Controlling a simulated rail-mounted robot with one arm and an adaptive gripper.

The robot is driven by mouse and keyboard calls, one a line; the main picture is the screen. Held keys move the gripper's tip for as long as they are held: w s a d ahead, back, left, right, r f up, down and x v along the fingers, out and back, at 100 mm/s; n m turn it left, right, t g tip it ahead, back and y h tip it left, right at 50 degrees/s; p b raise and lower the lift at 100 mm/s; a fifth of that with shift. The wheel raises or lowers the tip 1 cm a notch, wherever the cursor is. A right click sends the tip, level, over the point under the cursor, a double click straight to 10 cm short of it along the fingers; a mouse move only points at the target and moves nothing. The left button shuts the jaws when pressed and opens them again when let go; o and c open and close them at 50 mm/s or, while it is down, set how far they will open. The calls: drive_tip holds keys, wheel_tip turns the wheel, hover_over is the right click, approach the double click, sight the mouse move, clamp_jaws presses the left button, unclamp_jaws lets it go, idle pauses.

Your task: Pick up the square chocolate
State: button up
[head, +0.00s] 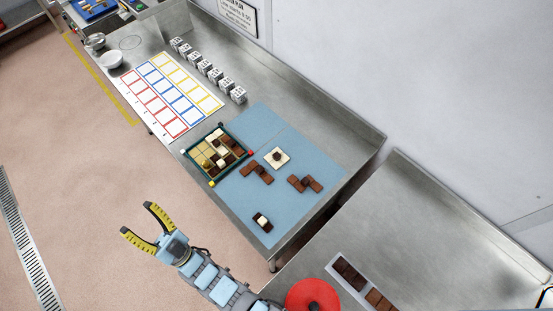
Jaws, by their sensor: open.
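A cream square piece (284,160), with a small brown part at its middle, lies on the blue mat (318,157) near its centre; it looks like the square chocolate. Two brown zigzag chocolates lie near it, one to the lower left (257,173) and one to the lower right (305,184). A small dark piece with a cream top (262,222) lies near the mat's front corner. My gripper (137,219) is open and empty, with yellow-and-black fingers. It is over the floor side, left of the bench and apart from all chocolates.
A green-edged box (214,183) with several chocolates stands left of the pieces. A card with red, blue and yellow frames (170,100), several grey cubes (210,72) and bowls (111,59) are further back. A lower-right bench (420,230) holds a chocolate tray (362,287).

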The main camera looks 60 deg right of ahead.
drive_tip(key=w+d+f+m+g+h+b, duration=0.1)
drive_tip(key=w+d+f+m+g, duration=0.25)
drive_tip(key=w+d+f, duration=0.45)
drive_tip(key=w+d+f+m+g+h+b, duration=0.15)
drive_tip(key=w+d+f+g, duration=0.35)
drive_tip(key=w+d, duration=0.65)
drive_tip(key=w+d+f+m+g+y+b, duration=0.1)
drive_tip(key=w+d+f+m+g, duration=0.2)
drive_tip(key=d, duration=0.5)
drive_tip(key=w+d+f+m+g+y+b, duration=0.1)
drive_tip(key=w+d+f+g, duration=0.3)
drive_tip(key=d, duration=0.3)
drive_tip(key=s+d+f+m+g+y+b, duration=0.1)
drive_tip(key=s+d+f+m+g+y, duration=0.15)
drive_tip(key=s+d, duration=0.35)
wheel_tip(320, 180, up, 5)
drive_tip(key=m+g+y+b, duration=0.35)
drive_tip(key=m+g, duration=0.25)
drive_tip(key=g, duration=0.4)
hover_over(277, 155)
drive_tip(key=shift+y, duration=0.45)
wheel_tip(277, 155, down, 8)
drive_tip(key=b, duration=0.7)
drive_tip(key=shift+r+b, duration=0.1)
drive_tip(key=shift+b, duration=0.25)
drive_tip(key=shift+w+f+p, duration=0.1)
drive_tip(key=shift+f+p, duration=0.45)
drive_tip(key=shift+f, duration=4.1)
drive_tip(key=shift+d, duration=0.1)
